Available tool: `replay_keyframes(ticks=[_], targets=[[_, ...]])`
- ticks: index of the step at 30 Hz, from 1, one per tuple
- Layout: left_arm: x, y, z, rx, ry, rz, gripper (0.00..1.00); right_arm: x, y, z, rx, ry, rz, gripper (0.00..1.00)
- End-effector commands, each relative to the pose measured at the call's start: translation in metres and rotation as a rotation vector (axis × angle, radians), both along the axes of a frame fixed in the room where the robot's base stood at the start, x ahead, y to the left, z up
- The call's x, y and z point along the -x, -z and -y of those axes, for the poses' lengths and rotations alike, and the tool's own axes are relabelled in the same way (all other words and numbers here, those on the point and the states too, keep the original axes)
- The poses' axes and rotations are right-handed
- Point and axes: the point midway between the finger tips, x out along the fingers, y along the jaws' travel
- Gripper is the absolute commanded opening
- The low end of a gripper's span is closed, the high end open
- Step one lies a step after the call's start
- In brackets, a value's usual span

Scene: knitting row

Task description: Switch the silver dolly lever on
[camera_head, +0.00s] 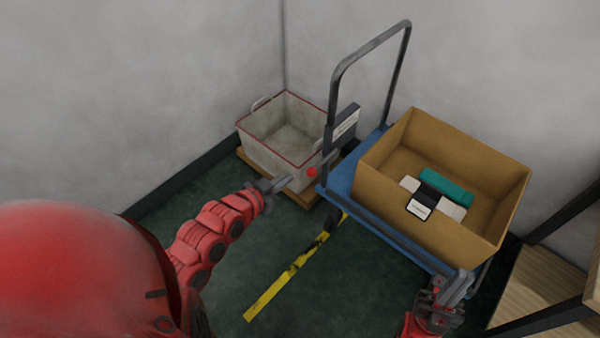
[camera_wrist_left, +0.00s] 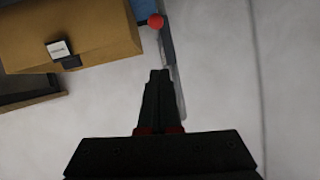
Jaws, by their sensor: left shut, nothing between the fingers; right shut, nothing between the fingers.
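The dolly (camera_head: 340,178) has a blue platform and a grey push handle (camera_head: 372,45). A lever with a red ball knob (camera_head: 312,172) sticks out to the left near the foot of the handle. The knob also shows in the left wrist view (camera_wrist_left: 156,21), beyond my fingertips and beside a grey-blue edge. My left gripper (camera_head: 286,181) is shut and empty, its tips close to the left of the knob; contact cannot be told. My right gripper (camera_head: 462,284) is shut and empty near the dolly's front right corner.
A cardboard box (camera_head: 380,182) with a teal roll (camera_head: 447,187) and a labelled item inside stands on the dolly. A grey bin (camera_head: 285,130) with a red rim stands behind my left gripper. Wooden shelving (camera_head: 545,285) is at the right. Green floor is clear around the yellow strip (camera_head: 290,270).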

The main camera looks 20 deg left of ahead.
Motion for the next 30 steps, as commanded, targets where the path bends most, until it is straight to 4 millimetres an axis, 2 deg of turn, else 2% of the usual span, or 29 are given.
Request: replay_keyframes(ticks=[11, 16, 20, 30], targets=[[0.002, 0.003, 0.002, -0.007, 0.010, -0.015, 0.00, 0.000, 0.001, 0.000, 0.000, 0.000, 0.000, 0.00], [-0.006, 0.010, 0.005, -0.006, 0.012, -0.014, 0.00, 0.000, 0.009, 0.000, 0.000, 0.000, 0.000, 0.00], [-0.024, 0.018, 0.011, -0.007, 0.015, -0.011, 0.00, 0.000, 0.022, 0.000, 0.000, 0.000, 0.000, 0.00], [-0.082, 0.041, 0.024, -0.005, 0.013, -0.013, 0.00, 0.000, 0.025, 0.000, 0.000, 0.000, 0.000, 0.00]])
